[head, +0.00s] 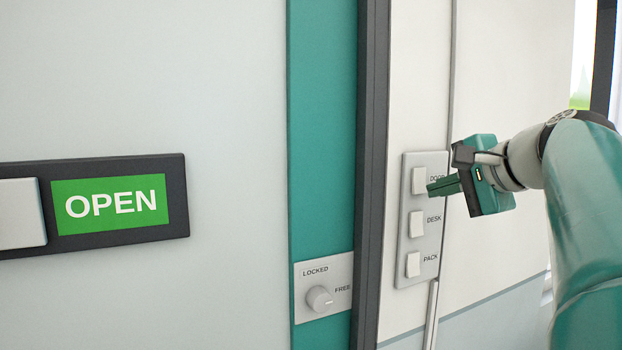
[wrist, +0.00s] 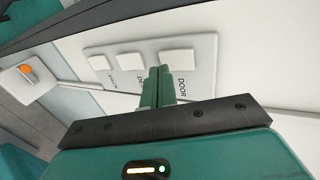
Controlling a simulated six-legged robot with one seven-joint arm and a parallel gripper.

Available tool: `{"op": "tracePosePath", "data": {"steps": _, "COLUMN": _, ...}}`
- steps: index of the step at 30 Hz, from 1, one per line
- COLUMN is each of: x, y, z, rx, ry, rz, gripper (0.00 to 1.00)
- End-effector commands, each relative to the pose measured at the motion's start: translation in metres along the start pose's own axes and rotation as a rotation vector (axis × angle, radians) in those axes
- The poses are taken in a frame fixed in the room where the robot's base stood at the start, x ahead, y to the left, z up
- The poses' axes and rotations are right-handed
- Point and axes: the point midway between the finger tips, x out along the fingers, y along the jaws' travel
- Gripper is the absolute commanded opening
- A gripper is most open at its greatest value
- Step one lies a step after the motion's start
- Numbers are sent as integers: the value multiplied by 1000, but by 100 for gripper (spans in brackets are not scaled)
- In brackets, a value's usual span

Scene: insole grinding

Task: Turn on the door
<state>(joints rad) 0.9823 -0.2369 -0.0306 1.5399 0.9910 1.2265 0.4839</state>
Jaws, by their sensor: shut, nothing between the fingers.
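A pale switch panel (head: 404,262) is on the white wall, right of a dark door frame. It has white rocker switches one above another: the top one labelled DOOR (head: 418,178), the middle one DESK (head: 416,224), the bottom one PACK (head: 413,265). My green gripper (head: 432,189) is shut and empty, its fingertips at the lower part of the DOOR switch in the head view. In the wrist view the closed fingers (wrist: 158,72) point at the panel beside the DOOR switch (wrist: 177,60). I cannot tell whether they touch it.
Left of the frame is a pale door with a green OPEN sign (head: 110,204) on a dark bar. A lock plate with a round knob (head: 320,299), marked LOCKED and FREE, sits on the teal strip. A thin conduit (head: 431,315) runs below the panel.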

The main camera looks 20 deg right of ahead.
Motion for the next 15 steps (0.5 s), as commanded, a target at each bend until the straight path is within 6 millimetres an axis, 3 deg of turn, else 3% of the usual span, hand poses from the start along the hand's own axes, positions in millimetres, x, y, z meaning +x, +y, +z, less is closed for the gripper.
{"op": "tracePosePath", "data": {"steps": 5, "x": 13, "y": -4, "z": -1, "rx": 0, "ry": 1, "rz": 1, "gripper": 0}}
{"op": "tracePosePath", "data": {"steps": 15, "x": 14, "y": -4, "z": -1, "rx": 0, "ry": 1, "rz": -1, "gripper": 0}}
